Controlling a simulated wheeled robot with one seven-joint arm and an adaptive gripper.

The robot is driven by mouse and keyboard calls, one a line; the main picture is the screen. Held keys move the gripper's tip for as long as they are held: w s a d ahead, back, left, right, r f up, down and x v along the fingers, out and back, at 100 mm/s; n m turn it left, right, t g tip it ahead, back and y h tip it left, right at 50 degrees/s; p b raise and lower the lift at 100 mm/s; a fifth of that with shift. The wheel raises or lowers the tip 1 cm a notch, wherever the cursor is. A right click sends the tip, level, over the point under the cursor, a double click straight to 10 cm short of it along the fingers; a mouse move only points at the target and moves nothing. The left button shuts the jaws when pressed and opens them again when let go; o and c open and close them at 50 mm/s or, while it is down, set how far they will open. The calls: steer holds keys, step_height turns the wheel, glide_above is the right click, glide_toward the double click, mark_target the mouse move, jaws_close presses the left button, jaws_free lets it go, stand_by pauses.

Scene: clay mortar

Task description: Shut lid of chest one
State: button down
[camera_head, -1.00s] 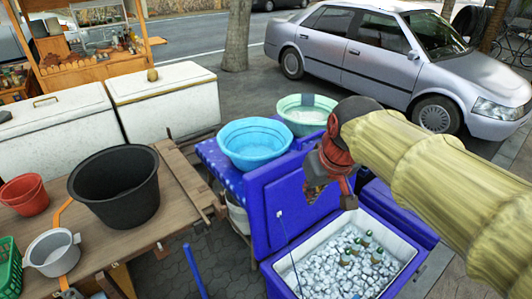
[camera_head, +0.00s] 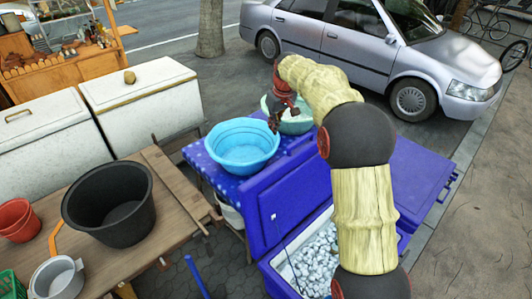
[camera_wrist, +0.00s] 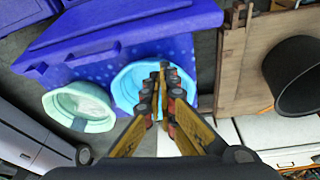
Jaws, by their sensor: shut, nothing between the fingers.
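A blue chest (camera_head: 274,280) filled with ice stands open at the lower middle of the head view. Its blue lid (camera_head: 283,207) is raised on the left side, and blue lid-like panels also show in the wrist view (camera_wrist: 135,22). My arm hides part of the ice and the chest's right side. I cannot tell which chest is called one. My gripper (camera_head: 274,122) is shut and empty, beyond the raised lid, near the two basins. In the wrist view its fingers (camera_wrist: 163,78) point across the light-blue basin (camera_wrist: 128,88); contact is not visible.
The blue basin (camera_head: 242,148) and pale green basin (camera_head: 296,124) stand on a blue dotted tabletop (camera_head: 208,166). Another blue box (camera_head: 418,185) is at the right. A black tub (camera_head: 108,203) stands on a wooden table at left. Open pavement (camera_head: 480,200) is at right.

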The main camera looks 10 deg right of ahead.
steer(key=w+a+f+n+g+p, duration=0.1)
steer(key=w+a+f+n+p, duration=0.15)
steer(key=w+f+p, duration=0.75)
step_height(320, 180, down, 14)
steer(key=shift+s+d+f+b, duration=0.2)
steer(key=shift+s+f+b, duration=0.05)
steer(key=shift+b, duration=0.2)
stand_by(0.6)
steer(key=shift+d+y, duration=0.15)
steer(key=shift+y, duration=0.15)
